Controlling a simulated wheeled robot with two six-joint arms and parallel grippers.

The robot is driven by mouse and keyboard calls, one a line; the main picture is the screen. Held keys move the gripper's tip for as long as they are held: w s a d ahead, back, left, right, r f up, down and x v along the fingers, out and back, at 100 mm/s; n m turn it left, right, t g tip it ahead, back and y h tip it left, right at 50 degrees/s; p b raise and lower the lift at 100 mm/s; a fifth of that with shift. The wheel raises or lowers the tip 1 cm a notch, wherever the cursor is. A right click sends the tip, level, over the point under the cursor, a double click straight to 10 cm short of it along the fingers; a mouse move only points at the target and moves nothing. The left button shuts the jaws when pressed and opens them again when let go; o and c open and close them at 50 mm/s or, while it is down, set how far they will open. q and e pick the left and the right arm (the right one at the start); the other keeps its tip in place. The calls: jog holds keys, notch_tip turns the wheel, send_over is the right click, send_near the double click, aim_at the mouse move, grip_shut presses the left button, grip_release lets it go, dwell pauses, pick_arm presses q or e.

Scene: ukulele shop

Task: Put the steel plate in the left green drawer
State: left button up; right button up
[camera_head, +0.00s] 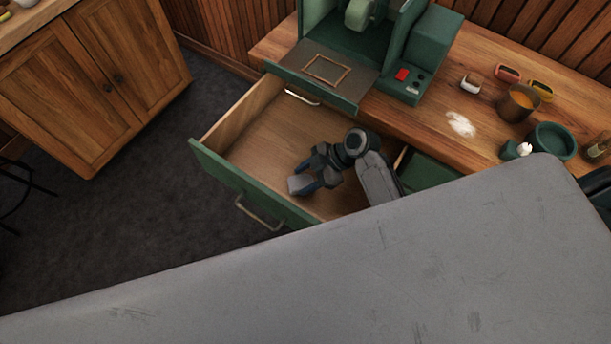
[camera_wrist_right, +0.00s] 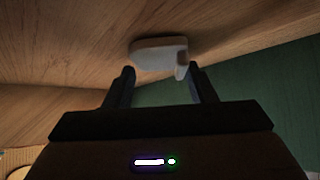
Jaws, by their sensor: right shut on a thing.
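The left green drawer (camera_head: 240,190) is pulled open, and its wooden inside shows in the head view. My right gripper (camera_head: 312,180) is inside the drawer's outline, near its green front. It is shut on the steel plate (camera_head: 299,186), a small pale grey piece. In the right wrist view the plate (camera_wrist_right: 157,50) shows at the tips of my right gripper (camera_wrist_right: 162,76), with the wooden inside and green front around it. I cannot tell whether the plate touches the drawer floor. My left gripper is not in view.
The workbench (camera_head: 455,85) carries a green machine (camera_head: 425,50), a copper-coloured mug (camera_head: 518,103), a green bowl (camera_head: 553,141) and small containers. Another green part (camera_head: 425,174) shows right of the open drawer. A wooden cabinet (camera_head: 95,80) stands left, with clear dark floor between.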

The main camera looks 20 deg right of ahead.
jog(key=o, duration=1.1)
jog(key=shift+f, duration=0.1)
jog(key=shift+c, duration=0.2)
jog(key=shift+r, duration=0.2)
jog(key=shift+d+r, duration=0.1)
jog(key=shift+d, duration=0.2)
jog(key=b+v, duration=0.1)
jog(key=v, duration=0.5)
jog(key=shift+d+r+b, duration=0.1)
jog(key=shift+b, duration=0.2)
jog(key=shift+d+r, duration=0.15)
jog(key=shift+r, duration=0.15)
